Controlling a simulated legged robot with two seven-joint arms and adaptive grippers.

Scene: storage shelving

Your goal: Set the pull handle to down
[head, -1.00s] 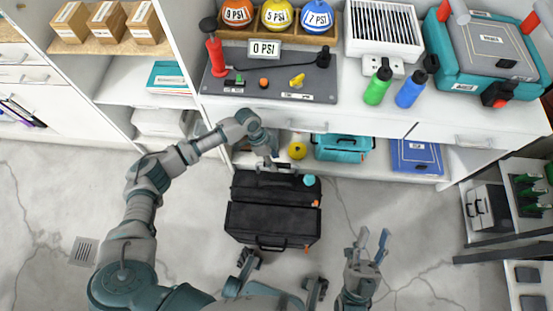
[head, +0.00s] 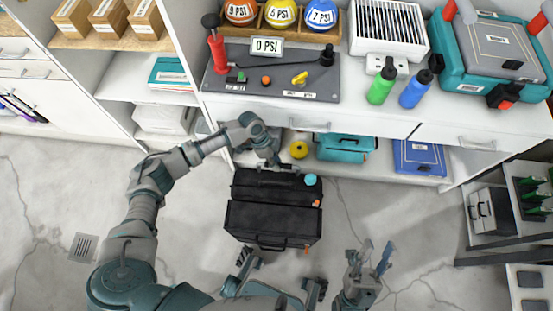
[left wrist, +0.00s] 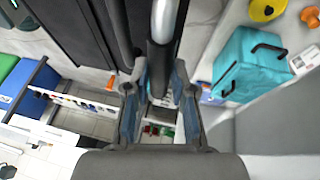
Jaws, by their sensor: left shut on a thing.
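The black wheeled case (head: 272,222) stands on the floor in front of the workbench. Its pull handle is at the case's far side in the head view, largely covered by my left gripper (head: 276,165). In the left wrist view, a pale and dark tube of the handle (left wrist: 163,22) runs between the fingers of my left gripper (left wrist: 160,105), which is shut on it. How far the handle is extended is hard to tell. My right gripper (head: 375,255) has its fingers apart and is empty, to the right of the case.
The workbench (head: 335,115) holds a pump board, a green bottle (head: 381,82) and a blue bottle (head: 415,89). A teal bag (head: 345,148) and yellow round thing (head: 298,149) sit on its lower shelf. Floor left and right of the case is clear.

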